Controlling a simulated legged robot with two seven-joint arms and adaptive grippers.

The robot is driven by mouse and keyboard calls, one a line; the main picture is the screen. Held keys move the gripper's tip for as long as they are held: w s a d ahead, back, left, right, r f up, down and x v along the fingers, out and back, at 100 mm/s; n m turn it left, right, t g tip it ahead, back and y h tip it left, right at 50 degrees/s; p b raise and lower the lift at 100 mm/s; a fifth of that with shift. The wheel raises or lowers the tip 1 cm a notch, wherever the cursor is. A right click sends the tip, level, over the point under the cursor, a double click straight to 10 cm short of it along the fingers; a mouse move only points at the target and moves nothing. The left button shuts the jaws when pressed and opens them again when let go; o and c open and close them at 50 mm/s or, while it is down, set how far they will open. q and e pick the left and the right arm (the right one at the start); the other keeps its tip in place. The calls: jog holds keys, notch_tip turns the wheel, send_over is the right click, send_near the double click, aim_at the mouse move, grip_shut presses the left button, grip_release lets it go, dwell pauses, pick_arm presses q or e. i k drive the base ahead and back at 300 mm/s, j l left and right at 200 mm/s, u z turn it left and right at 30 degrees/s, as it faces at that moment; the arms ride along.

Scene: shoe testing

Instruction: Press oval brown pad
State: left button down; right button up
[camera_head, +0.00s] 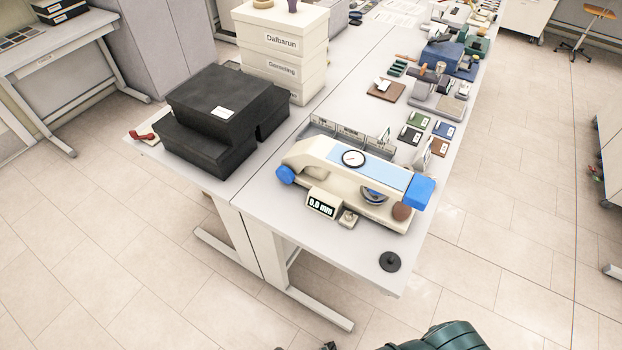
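The oval brown pad (401,211) sits at the front right end of a cream testing machine (322,162), low beside its blue end block (418,193). The machine stands on the near end of a long white table (285,215). It has a round dial (353,158) on top and a small digital display (321,207) in front. Neither of my grippers can be made out. A dark green ribbed part, probably of my own arm, shows at the bottom edge, well apart from the pad.
A black disc (389,262) lies near the table's front corner. Black boxes (211,125) and labelled cream boxes (282,50) stand to the left and behind. Small coloured swatches and other devices crowd the table further back. The floor in front is clear.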

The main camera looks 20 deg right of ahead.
aim_at(402, 211)
jog(key=z, duration=1.55)
